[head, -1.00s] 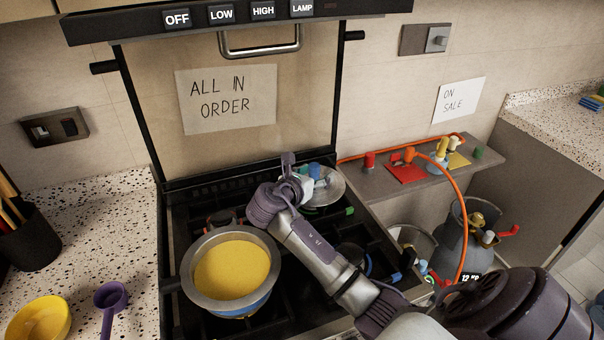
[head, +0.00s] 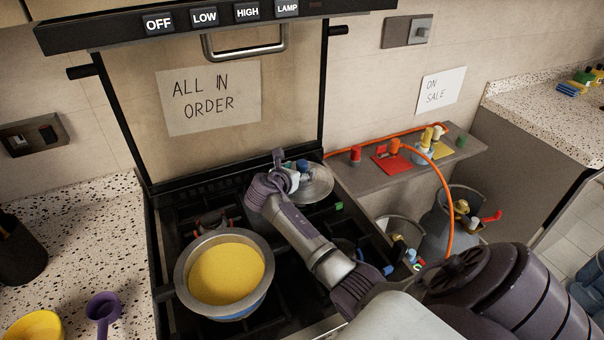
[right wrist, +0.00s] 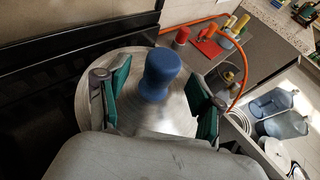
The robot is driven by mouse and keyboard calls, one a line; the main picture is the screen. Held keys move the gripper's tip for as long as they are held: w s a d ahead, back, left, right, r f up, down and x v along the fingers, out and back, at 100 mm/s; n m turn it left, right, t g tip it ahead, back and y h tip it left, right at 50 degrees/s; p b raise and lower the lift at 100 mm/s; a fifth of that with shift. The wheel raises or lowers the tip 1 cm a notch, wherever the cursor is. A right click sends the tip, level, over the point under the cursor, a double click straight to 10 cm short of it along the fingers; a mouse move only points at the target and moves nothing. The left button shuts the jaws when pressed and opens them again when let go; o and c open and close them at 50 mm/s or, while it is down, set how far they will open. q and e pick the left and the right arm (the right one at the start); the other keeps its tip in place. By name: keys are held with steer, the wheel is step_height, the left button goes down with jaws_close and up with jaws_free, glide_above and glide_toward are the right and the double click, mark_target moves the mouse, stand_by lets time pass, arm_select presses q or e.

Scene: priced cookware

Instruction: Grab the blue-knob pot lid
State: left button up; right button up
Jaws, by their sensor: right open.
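The pot lid (head: 318,186) is a round metal disc at the back right of the stove. Its blue knob (right wrist: 158,75) stands up in the right wrist view, between the fingers of my right gripper (right wrist: 158,92). The green finger pads are apart on either side of the knob, with gaps to it. I cannot tell how far the pads are above the lid's surface. My left gripper is not in view.
A pot of yellow food (head: 226,274) stands on the front left of the stove. A grey shelf (head: 372,186) with coloured valves and an orange hose (head: 459,196) is to the right. Gas cylinders (head: 436,232) stand below it. The stove's back panel (head: 222,150) rises behind the lid.

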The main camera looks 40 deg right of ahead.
steer(key=shift+x, duration=1.45)
steer(key=shift+s+a, duration=0.1)
steer(key=c, duration=1.2)
jaws_close()
steer(key=shift+r, duration=0.2)
